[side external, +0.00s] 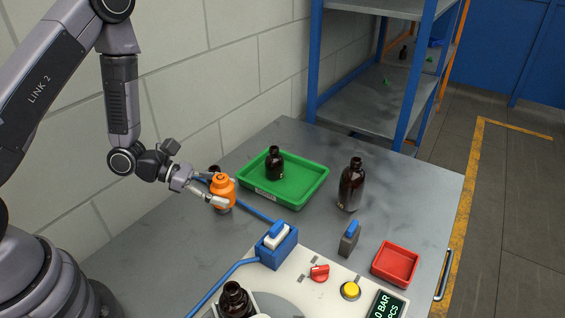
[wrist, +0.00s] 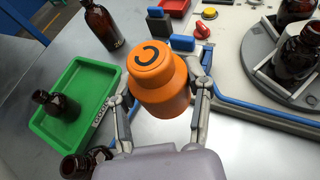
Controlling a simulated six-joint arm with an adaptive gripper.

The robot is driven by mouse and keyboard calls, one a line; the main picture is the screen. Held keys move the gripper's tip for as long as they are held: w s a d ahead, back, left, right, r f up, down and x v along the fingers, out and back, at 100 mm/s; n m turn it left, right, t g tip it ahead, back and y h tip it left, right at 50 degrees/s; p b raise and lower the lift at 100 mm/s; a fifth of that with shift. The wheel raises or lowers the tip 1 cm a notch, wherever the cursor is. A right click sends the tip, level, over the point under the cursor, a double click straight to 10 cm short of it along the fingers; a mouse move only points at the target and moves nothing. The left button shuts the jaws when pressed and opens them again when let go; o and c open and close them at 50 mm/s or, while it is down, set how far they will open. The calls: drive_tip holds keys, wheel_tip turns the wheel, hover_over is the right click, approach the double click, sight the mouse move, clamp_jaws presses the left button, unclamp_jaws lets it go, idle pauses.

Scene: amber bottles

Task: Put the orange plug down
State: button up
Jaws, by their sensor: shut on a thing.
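The orange plug (side external: 222,192) is a stepped cylinder with a dark mark on its top. My gripper (side external: 214,195) is shut on it, with one finger on each side. In the wrist view the plug (wrist: 158,82) is upright between the two fingers of my gripper (wrist: 158,112). It is close to the grey table (side external: 340,232), left of the green tray; I cannot tell if its bottom touches the table. A brown bottle (side external: 214,169) stands just behind the plug, mostly hidden.
A green tray (side external: 318,182) holds a brown bottle (side external: 275,165). A taller brown bottle (side external: 351,186) stands right of it. A white machine panel (side external: 300,292) with a blue block (side external: 277,250) is in front. A red bin (side external: 396,263) is at the right.

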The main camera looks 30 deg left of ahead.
drive_tip(key=w+d+m+g+h, duration=0.1)
drive_tip(key=w+d+m+g, duration=0.2)
drive_tip(key=w+d, duration=0.35)
drive_tip(key=m+g, duration=0.3)
drive_tip(key=g, duration=0.1)
hover_over(310, 231)
drive_tip(key=shift+h, duration=0.4)
wheel_tip(310, 231, down, 10)
drive_tip(key=shift+s+f, duration=0.1)
drive_tip(key=shift+f, duration=2.25)
drive_tip(key=shift+f, duration=0.1)
drive_tip(key=o, duration=1.2)
